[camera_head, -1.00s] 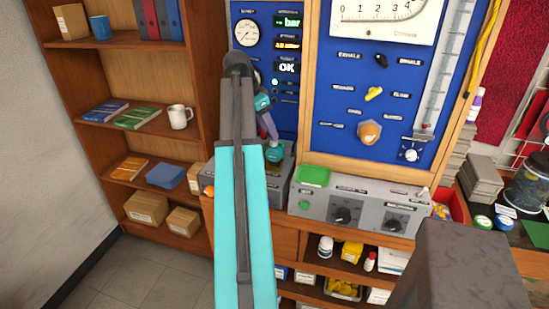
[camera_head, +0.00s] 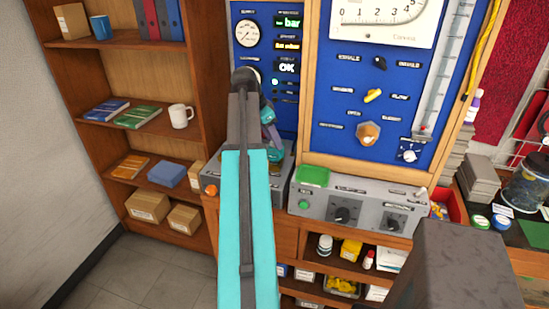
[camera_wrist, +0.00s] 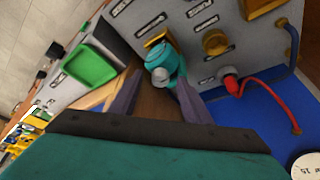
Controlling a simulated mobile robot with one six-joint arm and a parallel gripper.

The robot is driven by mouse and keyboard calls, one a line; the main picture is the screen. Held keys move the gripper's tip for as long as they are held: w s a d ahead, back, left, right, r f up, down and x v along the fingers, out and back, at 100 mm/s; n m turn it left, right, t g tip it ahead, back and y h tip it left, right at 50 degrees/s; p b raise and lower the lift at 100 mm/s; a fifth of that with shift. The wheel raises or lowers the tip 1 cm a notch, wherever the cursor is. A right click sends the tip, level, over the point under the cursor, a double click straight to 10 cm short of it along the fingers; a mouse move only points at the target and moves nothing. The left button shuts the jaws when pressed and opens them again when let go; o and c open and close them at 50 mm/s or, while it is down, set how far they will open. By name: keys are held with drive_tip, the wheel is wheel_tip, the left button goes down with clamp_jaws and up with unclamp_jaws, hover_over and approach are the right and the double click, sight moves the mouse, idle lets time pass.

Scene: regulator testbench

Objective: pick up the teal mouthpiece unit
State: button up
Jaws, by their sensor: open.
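The teal mouthpiece unit (camera_wrist: 162,60) is a small rounded teal piece with a grey end, on the grey bench box with labels and knobs in the wrist view. My gripper (camera_wrist: 158,80) is open, its two purple-grey fingers pointing toward the unit. The unit shows between and just past the fingertips, close to the right finger; I cannot tell whether they touch. In the head view my gripper (camera_head: 271,138) is low over the left grey box, and the mouthpiece unit (camera_head: 274,154) is partly hidden behind my arm.
A grey control box (camera_head: 350,207) with a green tray (camera_head: 313,175) stands to the right. The blue gauge panel (camera_head: 335,100) rises behind. In the wrist view a red plug with a cable (camera_wrist: 232,84) and a brass knob (camera_wrist: 215,42) sit right of the unit.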

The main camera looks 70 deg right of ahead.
clamp_jaws()
drive_tip(key=shift+r, duration=0.15)
idle(0.4)
drive_tip(key=shift+r+b, duration=0.75)
drive_tip(key=shift+r, duration=0.7)
drive_tip(key=shift+a+r, duration=0.1)
drive_tip(key=shift+r, duration=0.1)
drive_tip(key=s+a+b, duration=0.2)
drive_tip(key=a, duration=0.5)
drive_tip(key=s+a+r+b, duration=0.1)
drive_tip(key=s+a, duration=0.1)
drive_tip(key=a, duration=0.6)
drive_tip(key=shift+s+r+b, duration=0.25)
drive_tip(key=shift+s+b, duration=0.1)
drive_tip(key=shift+b, duration=0.05)
